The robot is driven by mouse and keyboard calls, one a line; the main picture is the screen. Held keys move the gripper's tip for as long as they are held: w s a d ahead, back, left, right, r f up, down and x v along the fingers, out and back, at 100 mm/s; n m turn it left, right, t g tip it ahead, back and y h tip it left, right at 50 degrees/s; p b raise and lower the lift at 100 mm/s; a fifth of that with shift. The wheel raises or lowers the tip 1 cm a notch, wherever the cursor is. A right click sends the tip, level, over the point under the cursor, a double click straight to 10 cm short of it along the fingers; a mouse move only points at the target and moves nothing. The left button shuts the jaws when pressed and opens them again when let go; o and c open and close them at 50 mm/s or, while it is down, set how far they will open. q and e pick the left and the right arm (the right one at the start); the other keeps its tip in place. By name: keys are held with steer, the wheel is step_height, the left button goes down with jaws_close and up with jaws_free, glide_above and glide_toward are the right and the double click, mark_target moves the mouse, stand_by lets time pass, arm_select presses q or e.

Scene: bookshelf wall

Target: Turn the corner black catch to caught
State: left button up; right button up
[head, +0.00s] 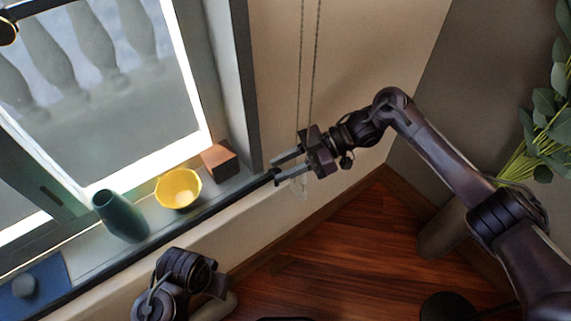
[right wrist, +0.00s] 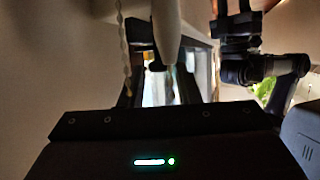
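My right gripper (head: 275,172) is open at the right end of the sill, its two fingers apart and pointing left. Between the fingertips in the head view is a small black piece (head: 273,175) at the end of a long dark rail. It may be the corner black catch, but its turned position cannot be made out. I cannot tell whether the fingers touch it. In the right wrist view, the dark fingers (right wrist: 155,95) stand apart, and a pale rounded thing hangs in front of them. My left gripper is not in view; only a dark part of my arm shows at the bottom.
Beaded cords (head: 307,60) hang beside my right gripper. On the sill stand a brown block (head: 219,161), a yellow bowl (head: 178,190) and a dark green vase (head: 121,217). A leafy plant (head: 548,125) is at the right. The wooden floor (head: 330,245) below is mostly clear.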

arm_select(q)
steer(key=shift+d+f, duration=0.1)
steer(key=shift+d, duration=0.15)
arm_select(e)
steer(key=v, duration=0.7)
steer(key=shift+d+r, duration=0.2)
steer(key=shift+d, duration=0.15)
steer(key=shift+w, duration=0.15)
steer(key=shift+d, duration=0.1)
